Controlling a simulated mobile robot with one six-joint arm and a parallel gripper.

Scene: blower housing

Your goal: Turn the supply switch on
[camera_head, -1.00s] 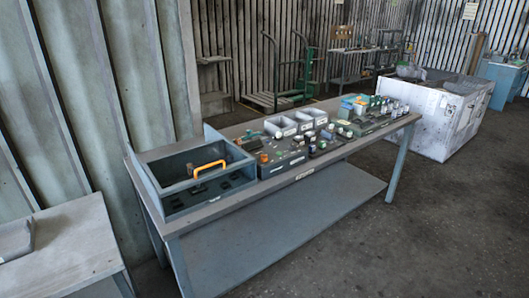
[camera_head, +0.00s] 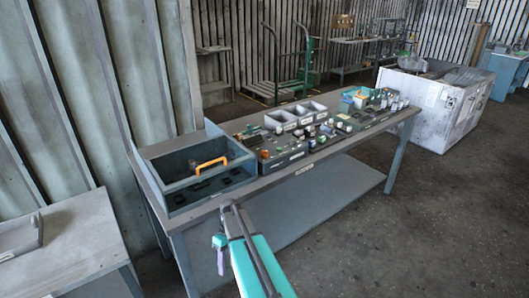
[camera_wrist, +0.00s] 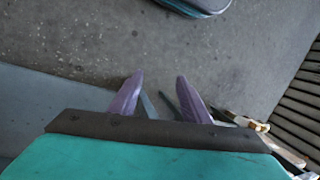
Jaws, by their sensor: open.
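I cannot make out the supply switch for certain. Several small parts sit on the dark panel block (camera_head: 283,157) in the middle of the workbench (camera_head: 235,200), but they are too small to tell apart. My gripper (camera_head: 221,264) hangs in front of the bench, below the level of its top, with my teal arm beside it. In the wrist view my gripper (camera_wrist: 156,82) shows two purple fingers spread apart, with nothing between them but the grey floor. It is open, empty and apart from the bench-top parts.
A blue-grey open box (camera_head: 163,182) with an orange handle (camera_head: 210,163) stands at the bench's left end. Grey bins (camera_head: 296,115) stand behind the panel block. A white crate (camera_head: 430,112) is beyond the right end. The floor (camera_head: 400,230) in front is clear.

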